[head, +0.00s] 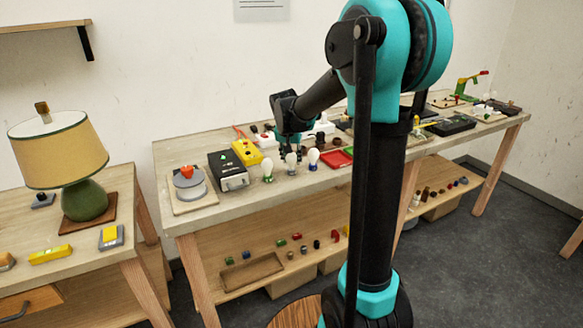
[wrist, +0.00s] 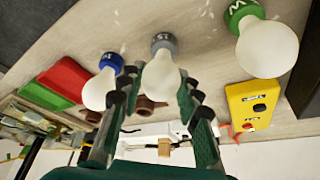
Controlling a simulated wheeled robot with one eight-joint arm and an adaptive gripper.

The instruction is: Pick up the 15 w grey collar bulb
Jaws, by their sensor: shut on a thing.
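The grey collar bulb (wrist: 161,76) is a white bulb with a grey collar, seen in the middle of the wrist view; it also shows on the bench in the head view (head: 291,160). My gripper (wrist: 160,84) is shut on its white glass, one finger on each side. In the head view my gripper (head: 291,146) reaches down onto the bulb from above. The bulb is upright, its collar at or very near the bench top. A blue collar bulb (wrist: 101,90) and a green collar bulb (wrist: 267,47) stand on either side, apart from the fingers.
A red tray (wrist: 65,80) and a green tray (wrist: 42,95) lie beyond the blue collar bulb. A yellow box (wrist: 252,106) with dark knobs is near the green collar bulb. A black box (head: 228,170) stands further left on the bench (head: 215,214).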

